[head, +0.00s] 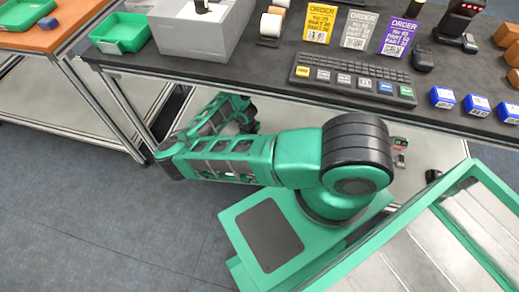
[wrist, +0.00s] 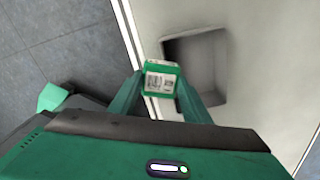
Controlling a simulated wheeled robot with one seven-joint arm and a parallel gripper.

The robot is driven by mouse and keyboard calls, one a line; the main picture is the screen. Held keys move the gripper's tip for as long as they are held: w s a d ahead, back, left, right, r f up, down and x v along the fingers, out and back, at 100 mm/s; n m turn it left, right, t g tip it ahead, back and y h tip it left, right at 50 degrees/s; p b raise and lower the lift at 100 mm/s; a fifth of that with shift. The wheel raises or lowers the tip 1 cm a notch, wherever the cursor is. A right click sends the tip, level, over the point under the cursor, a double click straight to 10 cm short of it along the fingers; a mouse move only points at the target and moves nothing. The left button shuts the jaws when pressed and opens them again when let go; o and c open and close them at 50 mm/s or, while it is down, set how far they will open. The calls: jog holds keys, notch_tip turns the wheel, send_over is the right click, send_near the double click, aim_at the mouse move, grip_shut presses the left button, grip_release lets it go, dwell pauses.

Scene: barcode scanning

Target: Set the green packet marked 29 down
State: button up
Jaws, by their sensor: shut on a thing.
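In the wrist view, my gripper (wrist: 160,88) is shut on a small green packet (wrist: 161,80) with a white printed label. The packet sits between the two green fingertips, and its number is too small to read. Beyond it is a pale flat surface (wrist: 250,50) with a dark square opening or recess (wrist: 200,60). I cannot tell how far the packet is above that surface. In the head view, my arm reaches left and bends back at the table's front edge. My gripper and the packet cannot be made out there.
The dark table (head: 270,62) carries a keyboard (head: 352,80), order cards (head: 358,30), several blue boxes (head: 442,98) and a grey machine (head: 200,30). A green tray (head: 120,33) stands at its left end. A pale lower shelf (head: 430,155) lies beneath. Grey floor (head: 70,200) is clear at left.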

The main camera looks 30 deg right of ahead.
jog(key=shift+w+d+f, duration=0.45)
jog(key=shift+d+f, duration=0.85)
jog(key=shift+f, duration=0.2)
jog(key=shift+w+d+f, duration=0.45)
jog(key=shift+d+f, duration=0.9)
jog(key=shift+f, duration=0.1)
jog(key=shift+w+d+f, duration=0.45)
jog(key=shift+d+f, duration=0.85)
jog(key=shift+f, duration=0.2)
jog(key=shift+f, duration=0.6)
jog(key=o, duration=1.1)
jog(key=shift+o, duration=0.2)
